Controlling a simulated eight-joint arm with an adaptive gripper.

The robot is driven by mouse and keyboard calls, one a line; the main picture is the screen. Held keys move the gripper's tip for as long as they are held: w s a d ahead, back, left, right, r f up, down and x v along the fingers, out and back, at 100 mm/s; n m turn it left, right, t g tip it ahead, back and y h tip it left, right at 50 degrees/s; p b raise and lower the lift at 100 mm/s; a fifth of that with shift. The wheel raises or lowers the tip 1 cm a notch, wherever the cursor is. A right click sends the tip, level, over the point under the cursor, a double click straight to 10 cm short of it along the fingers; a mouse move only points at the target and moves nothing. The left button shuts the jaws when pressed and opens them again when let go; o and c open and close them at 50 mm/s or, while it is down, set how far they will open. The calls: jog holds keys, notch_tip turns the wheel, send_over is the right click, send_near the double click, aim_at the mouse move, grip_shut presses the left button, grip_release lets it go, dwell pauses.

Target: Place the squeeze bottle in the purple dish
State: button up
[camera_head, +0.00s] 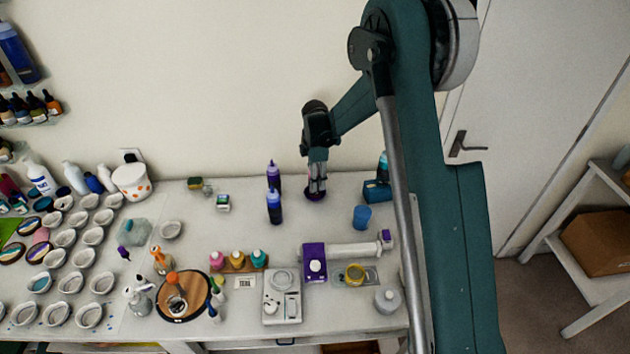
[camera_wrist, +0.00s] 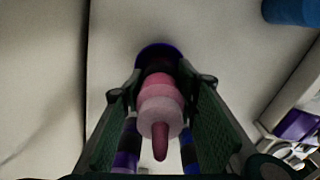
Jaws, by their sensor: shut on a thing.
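The squeeze bottle (camera_wrist: 160,105) is pink with a pointed nozzle and stands between my fingers in the wrist view. My gripper (camera_head: 317,190) is shut on it, pointing down over the back of the table. The purple dish (camera_head: 315,196) is directly below the gripper. In the wrist view its dark purple rim (camera_wrist: 158,48) shows past the bottle's lower end. The bottle looks about upright, with its base over or inside the dish. My fingers hide most of the bottle in the head view, and I cannot tell whether its base touches the dish.
A purple bottle (camera_head: 273,178) and a dark blue bottle (camera_head: 274,208) stand close to the left of my gripper. A purple-and-white device (camera_head: 314,262) and a scale (camera_head: 282,297) are nearer the front. The wall is close behind.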

jog(key=shift+f, duration=0.2)
jog(key=o, duration=1)
jog(key=shift+r, duration=0.1)
jog(key=shift+r, duration=0.1)
notch_tip(320, 180, up, 12)
jog(key=shift+r, duration=0.1)
dwell(0.6)
